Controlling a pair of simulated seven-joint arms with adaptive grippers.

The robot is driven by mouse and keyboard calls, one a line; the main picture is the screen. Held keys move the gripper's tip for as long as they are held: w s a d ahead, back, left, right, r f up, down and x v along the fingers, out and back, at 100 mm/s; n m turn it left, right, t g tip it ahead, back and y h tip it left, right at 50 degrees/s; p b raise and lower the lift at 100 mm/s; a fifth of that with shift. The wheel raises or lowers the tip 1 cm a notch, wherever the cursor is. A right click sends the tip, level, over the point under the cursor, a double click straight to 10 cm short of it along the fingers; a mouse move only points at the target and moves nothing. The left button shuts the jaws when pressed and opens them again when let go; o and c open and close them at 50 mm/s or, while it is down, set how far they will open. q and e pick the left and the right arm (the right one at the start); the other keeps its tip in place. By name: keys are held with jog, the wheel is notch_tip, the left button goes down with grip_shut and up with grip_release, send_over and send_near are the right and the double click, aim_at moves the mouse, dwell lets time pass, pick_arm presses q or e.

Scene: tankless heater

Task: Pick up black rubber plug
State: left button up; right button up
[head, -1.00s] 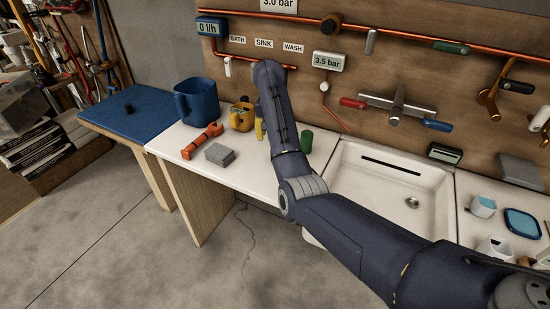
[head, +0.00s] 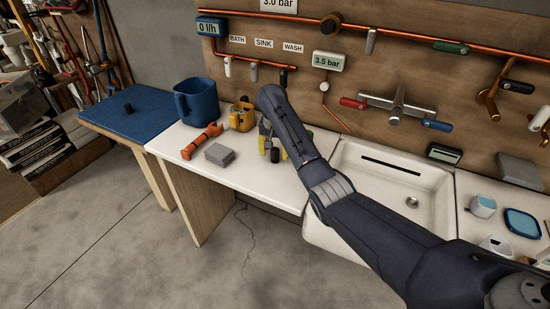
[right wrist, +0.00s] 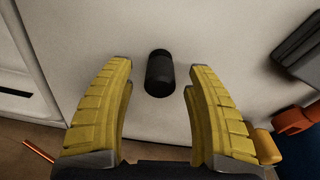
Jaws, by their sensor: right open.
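A black cylinder that looks like the rubber plug (right wrist: 159,75) is on the white counter in the right wrist view. My right gripper (right wrist: 159,66) is open, with one yellow finger to each side of the plug. The fingertips flank it with a gap on both sides, and nothing is gripped. In the head view my right gripper (head: 272,147) is low over the counter, partly hidden by its own arm. A dark shape shows between its fingers there. My left gripper is not in view.
The sink (head: 392,205) is to the right. A small black object (head: 128,108) lies on the blue surface (head: 150,122).

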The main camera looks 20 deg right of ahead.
jog(key=shift+w+d+f, duration=0.1)
jog(key=shift+w+f, duration=0.05)
jog(key=shift+f, duration=1.2)
jog(key=shift+c, duration=0.4)
grip_shut()
